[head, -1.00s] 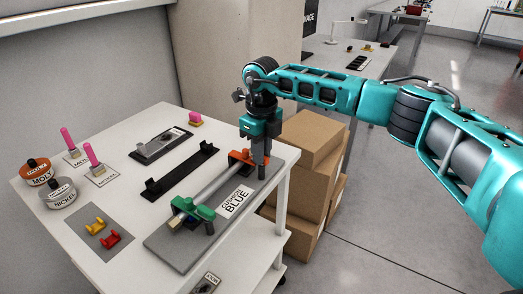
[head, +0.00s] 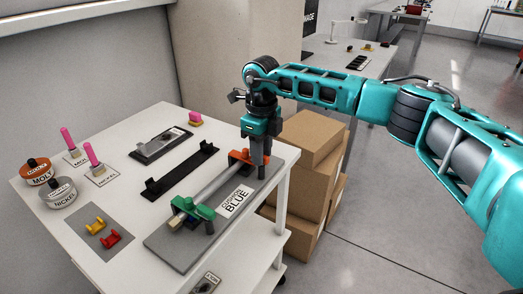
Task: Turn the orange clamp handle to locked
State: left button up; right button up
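The orange clamp (head: 237,156) sits at the far end of a grey plate (head: 168,255) on the white table. A grey tube (head: 212,187) runs from it to a green clamp (head: 204,212) at the near end. My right gripper (head: 263,173) points straight down at the right side of the orange clamp, close to or touching it. Its fingers hide part of the clamp and its handle, so I cannot tell whether they grip it. My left gripper is not in view.
A label reading BLUE (head: 235,202) lies on the plate. A black holder (head: 180,172), MOLY tin (head: 37,175), NICKEL tin (head: 60,194) and pink-handled brushes (head: 91,154) stand to the left. Cardboard boxes (head: 313,145) are stacked right of the table.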

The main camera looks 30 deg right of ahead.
jog(key=shift+o, duration=0.9)
notch_tip(320, 180, up, 13)
jog(key=shift+f, duration=0.1)
